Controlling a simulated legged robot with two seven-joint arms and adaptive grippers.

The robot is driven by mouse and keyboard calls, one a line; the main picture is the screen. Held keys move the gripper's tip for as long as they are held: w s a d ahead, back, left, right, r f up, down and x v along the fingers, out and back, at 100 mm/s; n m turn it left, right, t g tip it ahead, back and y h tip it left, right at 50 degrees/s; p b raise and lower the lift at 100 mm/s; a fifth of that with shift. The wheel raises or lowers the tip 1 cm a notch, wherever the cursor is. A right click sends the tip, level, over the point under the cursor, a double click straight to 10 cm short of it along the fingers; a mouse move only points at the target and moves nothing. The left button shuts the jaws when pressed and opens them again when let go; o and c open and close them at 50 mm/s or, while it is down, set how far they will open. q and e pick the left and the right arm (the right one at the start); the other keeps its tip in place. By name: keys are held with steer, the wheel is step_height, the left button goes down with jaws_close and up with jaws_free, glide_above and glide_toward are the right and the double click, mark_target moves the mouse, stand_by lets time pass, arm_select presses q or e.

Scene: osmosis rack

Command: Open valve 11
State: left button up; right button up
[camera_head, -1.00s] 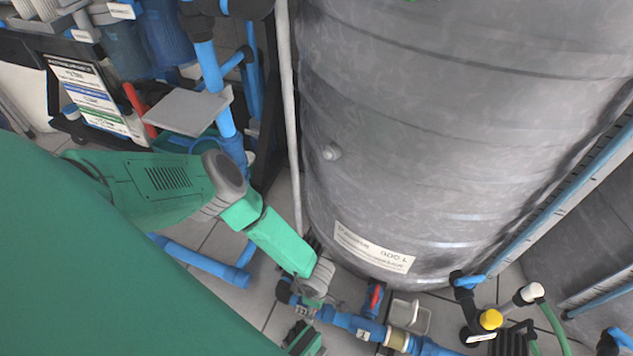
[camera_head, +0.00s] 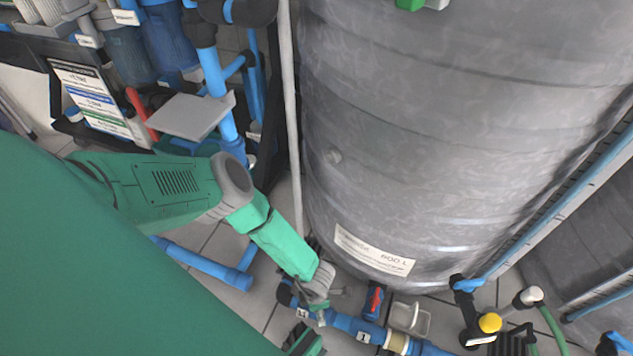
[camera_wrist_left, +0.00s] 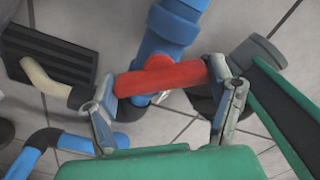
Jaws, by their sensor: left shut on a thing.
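In the left wrist view a red valve handle (camera_wrist_left: 160,75) sits on a blue pipe fitting (camera_wrist_left: 168,35). My left gripper (camera_wrist_left: 165,100) is shut on this handle, with one metal finger at each end of it. In the head view my left arm reaches down to the blue pipe line (camera_head: 350,325) at the foot of the grey tank, and the gripper (camera_head: 318,300) hides most of the handle there. Small white number tags (camera_head: 303,313) sit on this pipe; I cannot read them surely. My right gripper is not in view.
A large grey tank (camera_head: 450,130) stands just behind the pipes. Another red-handled valve (camera_head: 374,300) and a yellow-capped fitting (camera_head: 490,322) lie to the right. A thin grey upright pipe (camera_head: 291,120) stands left of the tank. A dark grating (camera_wrist_left: 50,55) shows in the wrist view.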

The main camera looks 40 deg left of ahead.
arm_select(q)
steer(key=n, duration=0.3)
steer(key=n+p, duration=0.1)
steer(key=n, duration=0.1)
steer(key=shift+w+d+r+n, duration=0.1)
steer(key=shift+w+d+n, duration=0.1)
steer(key=shift+w+n, duration=0.1)
steer(key=n+p, duration=0.1)
steer(key=n, duration=0.4)
steer(key=shift+w, duration=0.1)
steer(key=shift+p, duration=0.3)
steer(key=o, duration=1.1)
steer(key=shift+a, duration=0.1)
steer(key=shift+s, duration=0.2)
